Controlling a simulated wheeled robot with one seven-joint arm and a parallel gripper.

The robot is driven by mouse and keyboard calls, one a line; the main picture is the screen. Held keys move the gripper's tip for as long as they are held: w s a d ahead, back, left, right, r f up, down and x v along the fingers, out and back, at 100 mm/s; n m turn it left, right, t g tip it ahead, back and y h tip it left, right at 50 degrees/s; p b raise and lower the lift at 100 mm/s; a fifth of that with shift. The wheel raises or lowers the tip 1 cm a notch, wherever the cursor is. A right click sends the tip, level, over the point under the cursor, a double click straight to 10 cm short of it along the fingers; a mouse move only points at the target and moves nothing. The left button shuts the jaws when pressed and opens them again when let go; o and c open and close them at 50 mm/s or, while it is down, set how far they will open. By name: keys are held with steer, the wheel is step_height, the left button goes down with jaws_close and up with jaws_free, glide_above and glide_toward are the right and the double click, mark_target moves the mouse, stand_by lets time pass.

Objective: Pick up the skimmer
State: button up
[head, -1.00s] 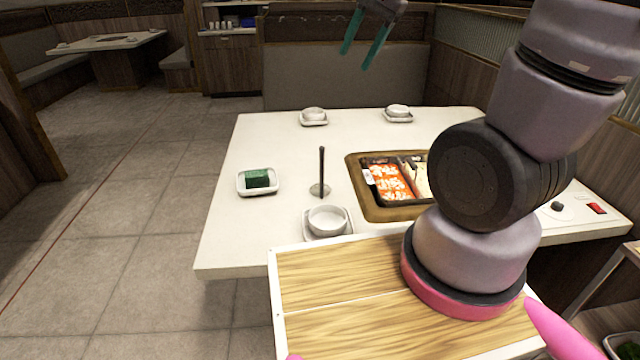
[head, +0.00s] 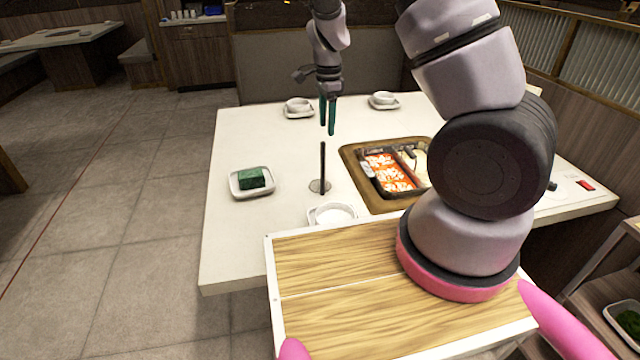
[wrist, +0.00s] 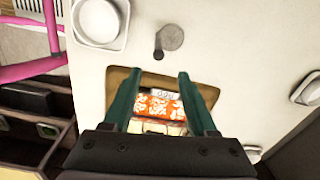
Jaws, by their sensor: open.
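The skimmer (head: 322,170) stands upright on the white table, its thin dark handle up and its round flat disc at the bottom. It also shows from above in the wrist view (wrist: 170,38), beyond the fingertips. My gripper (head: 327,129) has two green fingers pointing down and is open and empty. In the head view the tips appear just above the handle's top, apart from it. In the wrist view my gripper (wrist: 159,75) has the sauce wells between its fingers, and the skimmer lies outside the gap, towards the top.
The brown-rimmed recess (head: 352,170) with food-filled wells is right of the skimmer. A dish with a green block (head: 251,178) is to its left, and a white bowl (head: 333,214) is in front. Two bowls (head: 298,105) (head: 383,98) stand at the back.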

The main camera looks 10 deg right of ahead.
mark_target(323, 160)
steer(key=shift+s+a+f, duration=0.1)
steer(key=shift+a+f, duration=0.1)
steer(key=shift+f, duration=1.05)
steer(key=shift+a+f, duration=0.15)
steer(key=shift+f, duration=1.05)
steer(key=shift+s+a+f, duration=0.1)
steer(key=shift+a+f, duration=0.1)
steer(key=shift+f, duration=1.05)
jaws_close()
